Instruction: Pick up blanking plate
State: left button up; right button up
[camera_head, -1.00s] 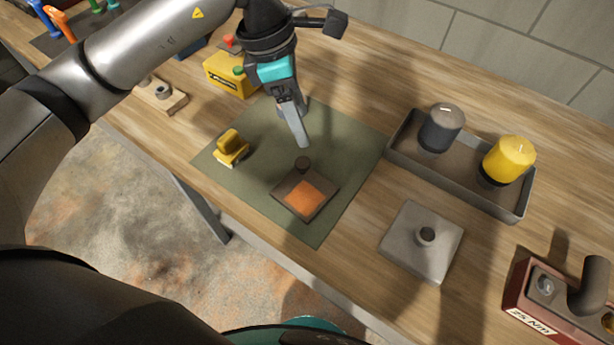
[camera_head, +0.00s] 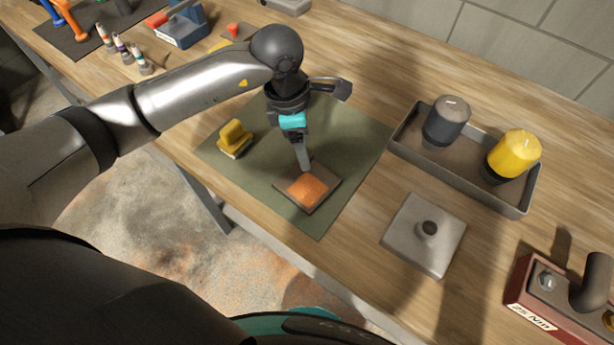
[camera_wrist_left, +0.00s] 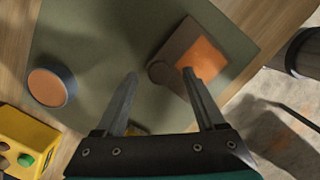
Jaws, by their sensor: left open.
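A brown square plate with an orange patch (camera_head: 315,193) lies on the green mat (camera_head: 345,165). It also shows in the left wrist view (camera_wrist_left: 201,60), with a dark round knob (camera_wrist_left: 160,72) at its near corner. A second plate, plain grey with a central knob (camera_head: 410,235), lies on the bare wood to the right. Neither plate is labelled, so I cannot tell by marking which is the blanking plate. My left gripper (camera_wrist_left: 160,76) is open and empty, pointing down over the brown plate's knob, which appears between its fingertips. Contact cannot be told. My right gripper is out of view.
A yellow-handled tool (camera_head: 235,138) sits on the mat's left side. A grey tray (camera_head: 460,178) holds a dark cylinder (camera_head: 446,122) and a yellow one (camera_head: 513,155). A red block with a pipe (camera_head: 545,295) stands at right. An orange-topped round thing (camera_wrist_left: 50,86) is on the mat.

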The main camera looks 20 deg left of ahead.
pick_arm(q)
jog(key=shift+w+d+f, duration=0.1)
jog(key=shift+d+f, duration=0.1)
jog(key=shift+f, duration=1.2)
jog(key=c, duration=1.1)
grip_shut()
jog(key=shift+r, duration=0.15)
